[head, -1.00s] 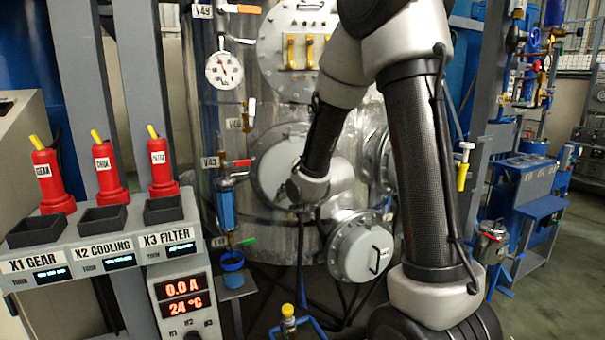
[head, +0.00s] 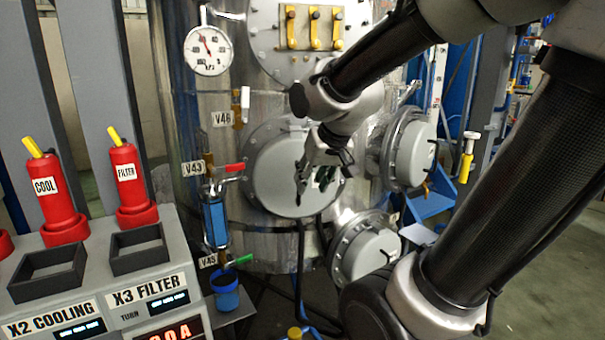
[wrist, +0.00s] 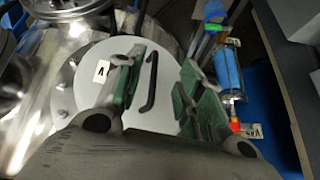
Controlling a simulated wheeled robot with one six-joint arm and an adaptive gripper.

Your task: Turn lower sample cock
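The lower sample cock (head: 237,261) has a green lever and sits under the blue sample glass (head: 215,222), by a tag that seems to read V45. Above the glass is an upper cock with a red lever (head: 235,168), tagged V43. My gripper (head: 322,180) is in front of the round grey hatch, up and to the right of the green lever and apart from it. In the wrist view, my gripper's two green-padded fingers (wrist: 160,85) stand apart with nothing between them. The glass (wrist: 229,72) is beyond the right finger there.
A blue cup (head: 227,297) is below the green lever. The grey hatch (head: 285,180) and flanged ports (head: 365,255) are close to my arm. The control panel with red-handled units (head: 130,180) is at left. A hanging black hose (head: 300,250) runs below my gripper.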

